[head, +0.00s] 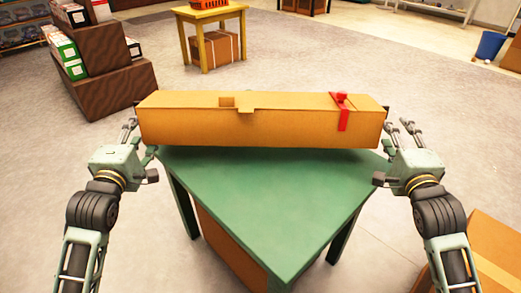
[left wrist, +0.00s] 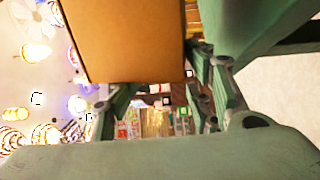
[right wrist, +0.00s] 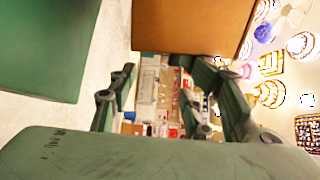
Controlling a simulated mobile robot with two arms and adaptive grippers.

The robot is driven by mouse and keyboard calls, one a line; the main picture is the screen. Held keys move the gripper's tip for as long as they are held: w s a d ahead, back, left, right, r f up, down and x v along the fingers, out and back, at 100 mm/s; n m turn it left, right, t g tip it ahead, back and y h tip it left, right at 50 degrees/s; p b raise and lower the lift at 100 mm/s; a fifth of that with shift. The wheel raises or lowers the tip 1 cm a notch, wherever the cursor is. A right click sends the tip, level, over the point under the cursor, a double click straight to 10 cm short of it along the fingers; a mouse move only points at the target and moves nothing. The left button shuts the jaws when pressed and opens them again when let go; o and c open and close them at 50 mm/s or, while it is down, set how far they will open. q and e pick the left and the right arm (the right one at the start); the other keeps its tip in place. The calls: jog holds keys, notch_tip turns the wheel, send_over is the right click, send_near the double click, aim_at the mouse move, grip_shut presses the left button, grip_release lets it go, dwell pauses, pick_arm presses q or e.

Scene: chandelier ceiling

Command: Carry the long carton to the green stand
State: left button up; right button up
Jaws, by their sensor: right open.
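The long carton (head: 240,128), tan with a red strap (head: 342,112) near its right end, lies level across the far part of the green stand (head: 260,190). I cannot tell whether it rests on the top or hangs just above it. My left gripper (head: 138,138) is at the carton's left end, fingers spread; the carton end also shows in the left wrist view (left wrist: 125,40). My right gripper (head: 393,140) is open at the right end, seen in the right wrist view (right wrist: 190,25). There, bare floor shows between the carton and the stand (right wrist: 45,45).
A yellow table (head: 212,14) with an orange basket stands behind, a brown box (head: 214,48) under it. A brown stepped display (head: 105,75) with cartons is at the upper left. Another cardboard box (head: 497,250) is at the lower right.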

jog(key=shift+y, duration=0.4)
jog(key=shift+a+f+b, duration=0.2)
jog(key=shift+f+b, duration=0.6)
jog(key=shift+a+f+b, duration=0.2)
jog(key=shift+f+b, duration=0.55)
jog(key=shift+a+f+b, duration=0.2)
jog(key=shift+f+b, duration=0.6)
pick_arm(q)
jog(key=shift+h, duration=0.4)
jog(key=f, duration=0.2)
jog(key=d+f, duration=0.1)
jog(key=f, duration=0.1)
jog(key=shift+f, duration=0.25)
pick_arm(e)
jog(key=shift+r, duration=0.1)
pick_arm(q)
jog(key=shift+o, duration=0.3)
jog(key=shift+a, duration=0.35)
pick_arm(e)
jog(key=shift+d, duration=0.45)
pick_arm(q)
jog(key=o, duration=0.5)
jog(key=shift+a, duration=0.5)
pick_arm(e)
jog(key=shift+d, duration=0.55)
jog(key=shift+o, duration=0.5)
jog(key=o, duration=0.4)
pick_arm(q)
jog(key=shift+a, duration=0.15)
